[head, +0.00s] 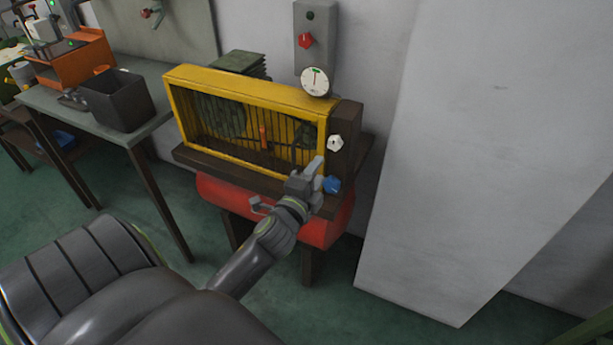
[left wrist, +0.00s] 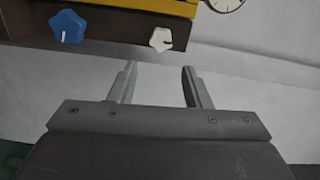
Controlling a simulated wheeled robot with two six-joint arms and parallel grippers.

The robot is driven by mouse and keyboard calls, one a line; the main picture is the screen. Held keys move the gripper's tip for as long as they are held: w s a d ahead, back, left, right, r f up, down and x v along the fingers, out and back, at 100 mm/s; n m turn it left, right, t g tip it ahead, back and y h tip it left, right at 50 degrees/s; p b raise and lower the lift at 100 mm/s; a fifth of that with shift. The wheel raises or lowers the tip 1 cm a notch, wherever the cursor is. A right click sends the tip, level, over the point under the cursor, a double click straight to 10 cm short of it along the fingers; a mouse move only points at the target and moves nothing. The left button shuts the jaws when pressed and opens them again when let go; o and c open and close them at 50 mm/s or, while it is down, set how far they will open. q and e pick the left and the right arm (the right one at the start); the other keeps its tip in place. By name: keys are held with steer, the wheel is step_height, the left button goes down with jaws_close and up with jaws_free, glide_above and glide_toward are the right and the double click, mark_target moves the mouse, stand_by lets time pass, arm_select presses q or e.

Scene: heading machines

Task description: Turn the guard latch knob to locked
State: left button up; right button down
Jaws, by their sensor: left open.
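A white knob (head: 335,142) and a blue knob (head: 332,184) sit one above the other on the dark brown right end of the machine with the yellow barred guard (head: 245,88). I cannot tell from the pictures which is the guard latch knob. My left gripper (head: 314,172) is open and empty, close to the blue knob in the head view. In the left wrist view, the gap between the fingers (left wrist: 159,70) lines up below the white knob (left wrist: 161,39), apart from it. The blue knob (left wrist: 68,27) is off to the left there. My right gripper is out of view.
A grey wall box (head: 316,22) with a red knob (head: 305,40) hangs above a round dial (head: 315,80). A red tank (head: 230,196) lies under the machine. A dark bin (head: 122,108) stands on the table at left. A large pale panel (head: 470,170) stands at right.

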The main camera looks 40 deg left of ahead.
arm_select(q)
steer(key=v, duration=0.5)
steer(key=shift+f, duration=0.1)
stand_by(0.4)
steer(key=s+f+n+g, duration=0.2)
steer(key=s+f+g, duration=0.1)
steer(key=f, duration=0.9)
steer(key=s+a+f+n+g+h, duration=0.1)
steer(key=s+f+n+g, duration=0.2)
steer(key=f, duration=0.8)
steer(key=s+f+n+g, duration=0.2)
steer(key=s+f+g, duration=0.1)
steer(key=f, duration=0.9)
steer(key=s+d+f+n+g, duration=0.1)
steer(key=s+f+n+g, duration=0.1)
steer(key=s+f, duration=0.4)
steer(key=s+d+f+n+g+h, duration=0.1)
steer(key=s+f, duration=0.5)
steer(key=s, duration=0.7)
steer(key=s+d+f+n+g+h, duration=0.1)
steer(key=s+d+f+n+g, duration=0.1)
steer(key=s+f+n+g, duration=0.2)
steer(key=s+f+n, duration=0.1)
steer(key=s+f, duration=0.2)
steer(key=s, duration=0.2)
steer(key=shift+s+d, duration=0.25)
steer(key=shift+s, duration=0.1)
